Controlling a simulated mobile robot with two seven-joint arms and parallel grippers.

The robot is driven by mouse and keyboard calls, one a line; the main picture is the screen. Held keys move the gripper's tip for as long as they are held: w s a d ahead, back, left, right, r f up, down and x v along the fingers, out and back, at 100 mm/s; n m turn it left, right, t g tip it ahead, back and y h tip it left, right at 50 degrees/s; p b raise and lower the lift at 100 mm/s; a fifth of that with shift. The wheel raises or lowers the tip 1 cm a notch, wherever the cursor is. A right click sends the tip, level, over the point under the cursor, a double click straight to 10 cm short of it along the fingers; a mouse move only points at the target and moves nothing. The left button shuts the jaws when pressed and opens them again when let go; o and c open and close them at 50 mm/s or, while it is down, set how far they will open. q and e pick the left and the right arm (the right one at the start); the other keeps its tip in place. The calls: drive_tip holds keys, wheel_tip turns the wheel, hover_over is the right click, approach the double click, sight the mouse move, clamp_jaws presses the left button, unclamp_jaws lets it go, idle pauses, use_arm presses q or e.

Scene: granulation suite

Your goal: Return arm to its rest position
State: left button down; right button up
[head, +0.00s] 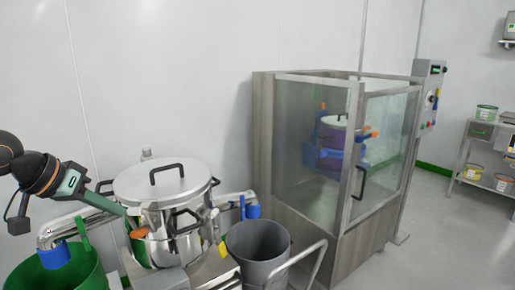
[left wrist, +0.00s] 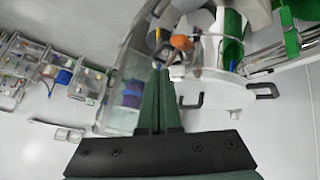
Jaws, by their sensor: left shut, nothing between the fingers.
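My left arm comes in from the left in the head view. Its gripper (head: 117,208) is shut and empty, with the green fingers pointing right and down beside the steel pot of the machine. In the left wrist view the two green fingers (left wrist: 160,72) lie together with nothing between them. The steel pot (head: 175,222) has a lid (head: 164,180) with a black handle. The fingertips appear close to the pot's left side, near an orange knob (head: 139,233); I cannot tell whether they touch. My right gripper is not in view.
A green bin (head: 60,274) stands below the left pipe, and a grey bin (head: 258,250) stands right of the pot. A glass-walled cabinet (head: 258,140) is behind them. A shelf table (head: 480,133) with tubs is at far right. Open floor lies between cabinet and shelf.

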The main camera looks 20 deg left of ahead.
use_arm(q)
drive_tip(key=w+d+f+n+t+h, duration=0.3)
drive_tip(key=d+f+n+h, duration=0.35)
drive_tip(key=d+n, duration=0.85)
drive_tip(key=w+d+f+n+t+h, duration=0.2)
drive_tip(key=w+d+f+n+h, duration=0.2)
drive_tip(key=d+f+n, duration=1)
drive_tip(key=s+a+f+n+t+y, duration=0.1)
drive_tip(key=s+f+n+y, duration=0.15)
drive_tip(key=n, duration=0.85)
drive_tip(key=s+a+f+n+t+y, duration=0.1)
drive_tip(key=f+n+y, duration=0.3)
drive_tip(key=n, duration=0.7)
drive_tip(key=s+d+f+n+g+y, duration=0.3)
drive_tip(key=s+f+n+g, duration=0.3)
drive_tip(key=s+f+n, duration=1.05)
drive_tip(key=w+a+r+n+y+p, duration=0.1)
drive_tip(key=a+r+p, duration=0.2)
drive_tip(key=r+p, duration=1)
drive_tip(key=p, duration=0.2)
drive_tip(key=shift+a+r+p, duration=0.2)
drive_tip(key=shift+p, duration=0.2)
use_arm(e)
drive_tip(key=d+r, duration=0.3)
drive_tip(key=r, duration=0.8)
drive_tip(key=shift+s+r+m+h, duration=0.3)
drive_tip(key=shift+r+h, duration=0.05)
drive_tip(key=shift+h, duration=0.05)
